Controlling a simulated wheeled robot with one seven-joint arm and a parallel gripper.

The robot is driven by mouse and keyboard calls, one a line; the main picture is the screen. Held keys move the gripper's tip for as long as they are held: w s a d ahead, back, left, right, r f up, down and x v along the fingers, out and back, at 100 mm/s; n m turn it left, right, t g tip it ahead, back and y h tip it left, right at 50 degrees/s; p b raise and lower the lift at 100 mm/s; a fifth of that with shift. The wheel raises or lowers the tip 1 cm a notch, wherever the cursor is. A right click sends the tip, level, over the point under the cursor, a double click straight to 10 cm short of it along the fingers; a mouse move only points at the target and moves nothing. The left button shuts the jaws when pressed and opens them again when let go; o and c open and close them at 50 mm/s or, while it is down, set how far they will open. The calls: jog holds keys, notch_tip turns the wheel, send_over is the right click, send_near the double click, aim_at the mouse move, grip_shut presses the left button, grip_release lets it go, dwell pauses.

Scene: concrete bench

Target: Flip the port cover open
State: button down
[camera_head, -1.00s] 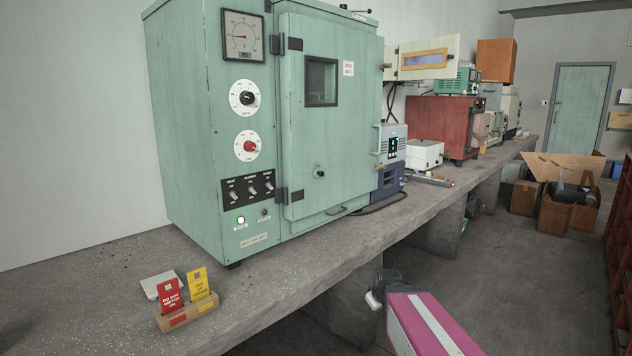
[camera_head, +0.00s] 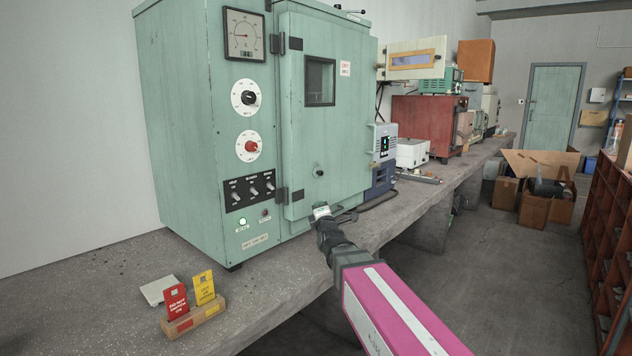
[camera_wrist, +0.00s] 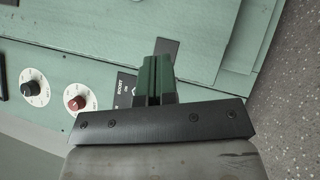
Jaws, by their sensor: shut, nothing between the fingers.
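The large pale green oven-like cabinet (camera_head: 190,120) stands on the bench with its door (camera_head: 345,130) shut. A small dark round fitting (camera_head: 320,173) sits low on the door, below the window; it may be the port cover, but I cannot tell its form. My gripper (camera_head: 322,211) is near the door's lower left corner, below the fitting. In the wrist view its fingers (camera_wrist: 156,80) are together and empty, pointing at the cabinet front beside the switch panel (camera_wrist: 125,86). No port cover is clear in the wrist view.
A wooden holder (camera_head: 194,322) with red and yellow cards stands at the bench's near end. A blue-grey device (camera_head: 382,150) stands right of the cabinet.

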jog(key=shift+s+a+r+n+t, duration=0.1)
jog(key=shift+a+r+n+t, duration=0.1)
jog(key=shift+r, duration=0.25)
jog(key=shift+s+a+r+n+t, duration=0.1)
jog(key=shift+a+r+n+t, duration=0.1)
jog(key=shift+r, duration=0.25)
send_near(317, 173)
jog(key=w+a, duration=0.2)
jog(key=a, duration=0.1)
jog(key=shift+w+a+f, duration=0.15)
jog(key=shift+w+a, duration=0.05)
jog(key=shift+a, duration=0.05)
jog(key=shift+w+d+r, duration=0.35)
jog(key=shift+w, duration=0.2)
jog(key=shift+w+d+r, duration=0.4)
jog(key=shift+w, duration=0.2)
jog(key=shift+w+d+r, duration=0.25)
jog(key=shift+w+d, duration=0.05)
jog(key=shift+w, duration=0.05)
